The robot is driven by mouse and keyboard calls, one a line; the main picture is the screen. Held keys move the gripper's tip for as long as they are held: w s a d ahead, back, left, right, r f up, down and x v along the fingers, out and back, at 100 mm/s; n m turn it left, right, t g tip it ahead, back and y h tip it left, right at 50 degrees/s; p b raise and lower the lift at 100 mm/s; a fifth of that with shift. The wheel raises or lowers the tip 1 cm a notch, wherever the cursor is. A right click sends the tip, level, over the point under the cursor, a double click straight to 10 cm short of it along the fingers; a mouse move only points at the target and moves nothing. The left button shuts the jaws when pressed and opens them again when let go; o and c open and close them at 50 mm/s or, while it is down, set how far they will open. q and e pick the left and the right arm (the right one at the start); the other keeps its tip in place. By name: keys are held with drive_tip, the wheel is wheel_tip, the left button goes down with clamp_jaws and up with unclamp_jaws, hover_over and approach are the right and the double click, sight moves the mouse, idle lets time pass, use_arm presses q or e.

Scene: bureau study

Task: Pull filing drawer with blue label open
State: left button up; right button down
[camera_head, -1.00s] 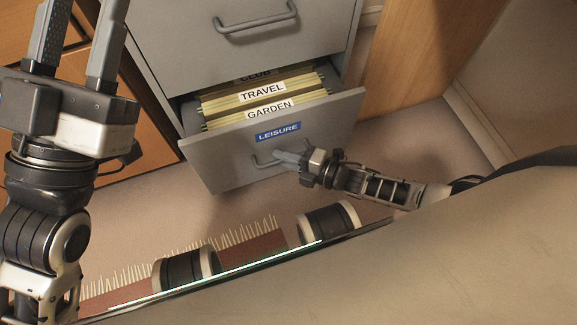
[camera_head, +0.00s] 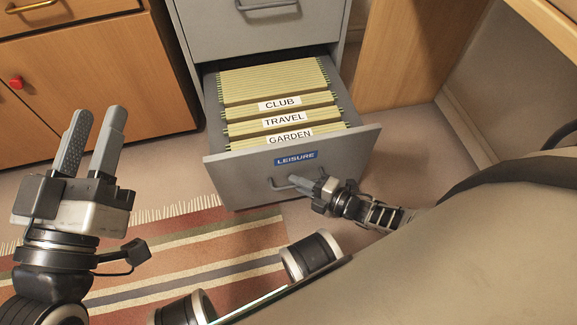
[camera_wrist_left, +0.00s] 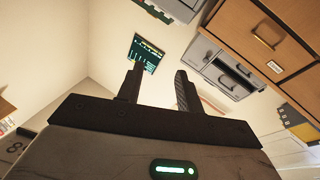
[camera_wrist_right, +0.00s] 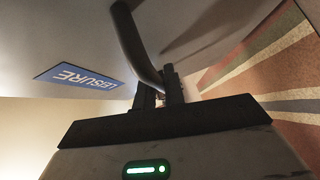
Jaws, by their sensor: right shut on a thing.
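The grey filing drawer (camera_head: 232,171) with the blue LEISURE label (camera_head: 296,158) is pulled well out of its cabinet. Folders (camera_head: 265,83) tabbed CLUB, TRAVEL and GARDEN show inside it. My right gripper (camera_head: 313,186) is shut on the drawer's grey bar handle (camera_head: 281,187). In the right wrist view the handle (camera_wrist_right: 136,45) runs down between the fingers, with the blue label (camera_wrist_right: 78,77) at left. My left gripper (camera_head: 92,140) is raised at the left, away from the drawer, its fingers apart and empty.
A closed drawer (camera_head: 255,30) sits above the open one. A wooden cabinet (camera_head: 98,85) stands at left, and a wooden panel (camera_head: 410,55) at right. A striped rug (camera_head: 190,250) lies on the floor in front of the drawer.

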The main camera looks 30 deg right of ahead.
drive_tip(key=shift+s+d, duration=0.1)
drive_tip(key=shift+s, duration=0.1)
use_arm(q)
drive_tip(key=shift+s+a, duration=0.15)
drive_tip(key=shift+s, duration=0.05)
use_arm(e)
drive_tip(key=c, duration=1.8)
unclamp_jaws()
drive_tip(key=shift+o, duration=0.2)
